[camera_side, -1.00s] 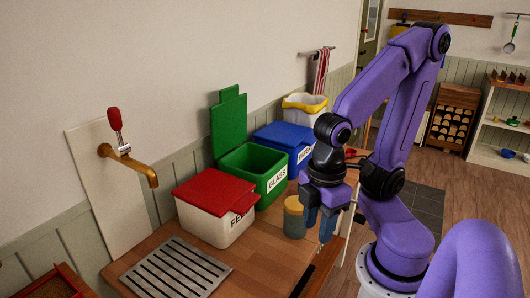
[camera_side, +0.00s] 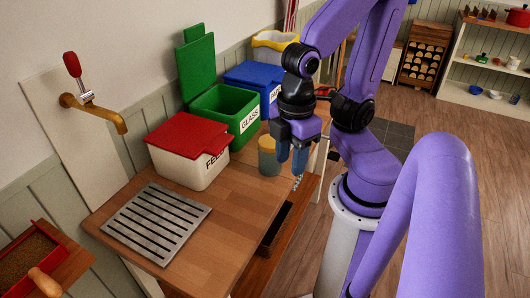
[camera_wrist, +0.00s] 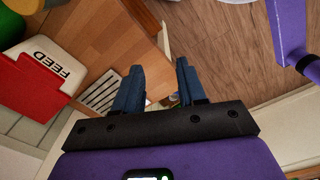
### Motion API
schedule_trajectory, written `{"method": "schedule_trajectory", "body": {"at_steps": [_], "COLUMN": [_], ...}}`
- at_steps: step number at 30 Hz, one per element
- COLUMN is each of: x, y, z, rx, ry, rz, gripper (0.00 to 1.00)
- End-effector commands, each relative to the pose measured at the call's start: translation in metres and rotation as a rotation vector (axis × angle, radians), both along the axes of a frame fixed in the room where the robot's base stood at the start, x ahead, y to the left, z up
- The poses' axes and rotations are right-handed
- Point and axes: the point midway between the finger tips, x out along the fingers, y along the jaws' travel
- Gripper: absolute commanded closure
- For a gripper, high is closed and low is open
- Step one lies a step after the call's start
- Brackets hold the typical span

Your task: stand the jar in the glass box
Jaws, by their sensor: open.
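The jar (camera_side: 268,157), grey-blue with a dull yellow lid, stands upright on the wooden counter near its right edge. The glass box (camera_side: 226,111) is the green bin labelled GLASS behind the jar, and its green lid is raised. My gripper (camera_side: 292,165) is just right of the jar, blue fingers pointing down, partly overlapping it in the side view; I cannot tell if they touch. In the wrist view my gripper (camera_wrist: 158,85) has its fingers apart, with no jar between them.
The white FEED box (camera_side: 188,165) with a red lid stands left of the green bin. The blue bin (camera_side: 259,80) stands behind it. A slotted metal grate (camera_side: 157,222) lies on the counter, and a brass tap (camera_side: 95,108) juts from the left. Bare counter lies in front of the jar.

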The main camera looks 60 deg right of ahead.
Motion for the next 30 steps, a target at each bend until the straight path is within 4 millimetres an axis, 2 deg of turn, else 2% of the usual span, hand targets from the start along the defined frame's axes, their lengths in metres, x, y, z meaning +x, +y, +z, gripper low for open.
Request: {"method": "schedule_trajectory", "body": {"at_steps": [26,27,29,30], "x": [0.0000,0.0000,0.0000,0.0000], "y": [0.0000,0.0000,0.0000,0.0000], "z": [0.0000,0.0000,0.0000,0.0000], "rx": [0.000,0.000,0.000,0.000], "ry": [0.000,0.000,0.000,0.000], "rz": [0.000,0.000,0.000,0.000], "gripper": [0.60,0.53,0.34,0.20]}}
